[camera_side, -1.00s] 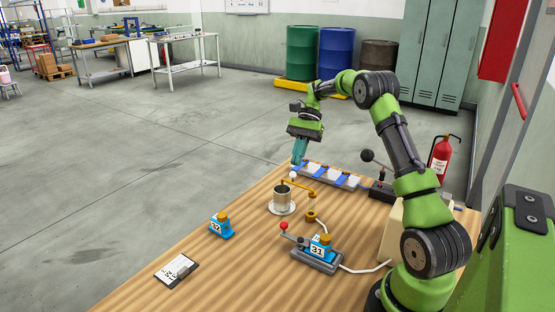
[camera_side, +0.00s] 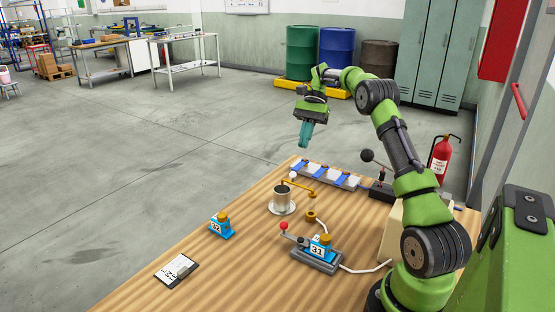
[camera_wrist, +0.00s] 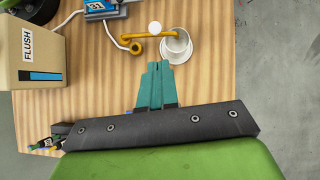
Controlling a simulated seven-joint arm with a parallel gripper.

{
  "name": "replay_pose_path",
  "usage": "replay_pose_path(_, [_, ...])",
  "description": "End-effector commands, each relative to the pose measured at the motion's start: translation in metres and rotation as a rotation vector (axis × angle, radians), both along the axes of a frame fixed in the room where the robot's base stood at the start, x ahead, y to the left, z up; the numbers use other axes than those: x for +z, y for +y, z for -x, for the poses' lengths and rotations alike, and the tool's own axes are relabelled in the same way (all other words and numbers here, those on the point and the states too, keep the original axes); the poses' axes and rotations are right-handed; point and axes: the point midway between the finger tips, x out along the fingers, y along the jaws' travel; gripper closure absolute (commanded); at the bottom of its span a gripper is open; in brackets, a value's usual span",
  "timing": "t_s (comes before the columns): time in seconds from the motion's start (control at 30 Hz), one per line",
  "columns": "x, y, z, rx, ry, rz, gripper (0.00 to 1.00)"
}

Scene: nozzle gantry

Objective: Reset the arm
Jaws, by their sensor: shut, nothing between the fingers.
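My gripper (camera_side: 304,141) is in the air above the far edge of the wooden table (camera_side: 150,250), clear of everything on it. That cup (camera_side: 282,199) stands on a white saucer on the table. A yellow swing arm (camera_side: 298,188) with a white ball reaches over the cup from its yellow base (camera_side: 312,217). The same swing arm shows in the wrist view (camera_wrist: 140,36).
A blue block marked 31 (camera_side: 318,250) sits on a grey base with a red-knobbed lever. A block marked 12 (camera_side: 220,228), a clipboard (camera_side: 177,270), a grey-and-blue rack (camera_side: 326,176), a black-knobbed lever (camera_side: 378,175) and a beige FLUSH box (camera_wrist: 36,52) are also on the table.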

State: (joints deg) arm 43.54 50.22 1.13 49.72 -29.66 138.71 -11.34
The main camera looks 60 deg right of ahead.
Motion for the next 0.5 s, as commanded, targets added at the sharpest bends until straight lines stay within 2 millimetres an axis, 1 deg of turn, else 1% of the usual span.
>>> replay_pose_path(0.1, [-0.023, -0.003, 0.009, 0.044, 0.002, 0.041, 1.0])
replay_pose_path(0.17, [-0.026, 0.001, 0.014, 0.086, -0.017, 0.082, 1.0])
replay_pose_path(0.27, [-0.02, 0.019, 0.018, 0.171, -0.068, 0.162, 1.0])
replay_pose_path(0.37, [-0.009, 0.044, 0.021, 0.26, -0.138, 0.248, 1.0])
replay_pose_path(0.47, [0.006, 0.076, 0.027, 0.349, -0.223, 0.334, 1.0])
replay_pose_path(0.5, [0.011, 0.09, 0.03, 0.385, -0.261, 0.37, 1.0])
